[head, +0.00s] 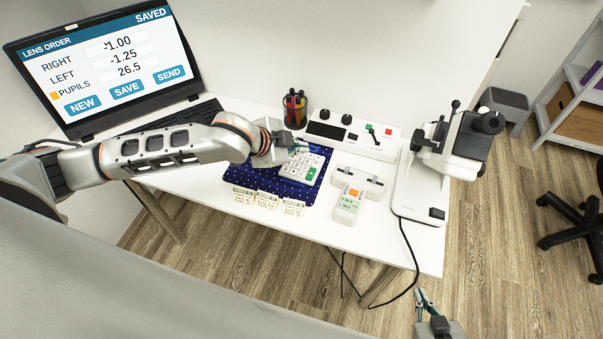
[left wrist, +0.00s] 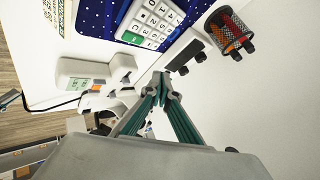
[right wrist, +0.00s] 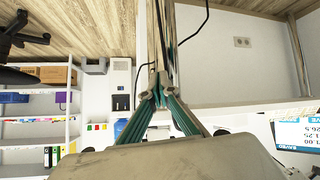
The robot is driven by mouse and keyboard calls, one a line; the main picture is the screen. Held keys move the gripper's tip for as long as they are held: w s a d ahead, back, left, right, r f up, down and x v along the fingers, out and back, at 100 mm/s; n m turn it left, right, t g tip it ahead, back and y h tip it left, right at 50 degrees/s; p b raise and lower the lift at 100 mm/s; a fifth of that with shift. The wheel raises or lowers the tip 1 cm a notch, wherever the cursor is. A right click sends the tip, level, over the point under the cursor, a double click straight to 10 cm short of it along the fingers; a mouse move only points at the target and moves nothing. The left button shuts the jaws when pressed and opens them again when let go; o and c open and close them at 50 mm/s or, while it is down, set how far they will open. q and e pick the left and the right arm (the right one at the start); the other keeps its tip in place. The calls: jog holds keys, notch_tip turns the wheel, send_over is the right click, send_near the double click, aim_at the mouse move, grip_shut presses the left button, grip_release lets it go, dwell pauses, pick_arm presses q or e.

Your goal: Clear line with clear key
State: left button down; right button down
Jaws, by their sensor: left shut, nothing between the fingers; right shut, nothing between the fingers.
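The laptop screen (head: 108,62) reads LENS ORDER and SAVED, with RIGHT -1.00, LEFT -1.25 and PUPILS 26.5. An orange mark sits beside the PUPILS line. A white keypad (head: 300,168) with a green key lies on a dark blue dotted mat (head: 240,174); it also shows in the left wrist view (left wrist: 150,22). My left gripper (head: 304,147) is shut and empty, near the keypad's back edge; contact cannot be told. My right gripper (head: 421,293) is shut and empty, low beyond the table's front edge, far from the keypad.
A pen cup (head: 294,108) and a white control box (head: 350,135) stand behind the keypad. A small device with a greenish display (head: 348,203) and a lens instrument (head: 420,190) are to the right.

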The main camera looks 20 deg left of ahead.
pick_arm(q)
send_over(300, 176)
notch_tip(300, 176, down, 6)
jog(key=shift+f+b, duration=0.25)
jog(key=shift+b, duration=0.2)
jog(key=shift+f, duration=0.65)
jog(key=shift+f+b, duration=0.25)
jog(key=shift+b, duration=0.1)
pick_arm(e)
jog(key=shift+w+a+r+t+y, duration=0.35)
jog(key=shift+w+a, duration=0.2)
jog(key=shift+a, duration=0.15)
jog(key=shift+s+d+f, duration=0.1)
jog(key=shift+f, duration=0.05)
pick_arm(q)
jog(key=shift+f, duration=0.1)
jog(key=shift+f+p, duration=0.3)
pick_arm(e)
jog(key=shift+r, duration=0.2)
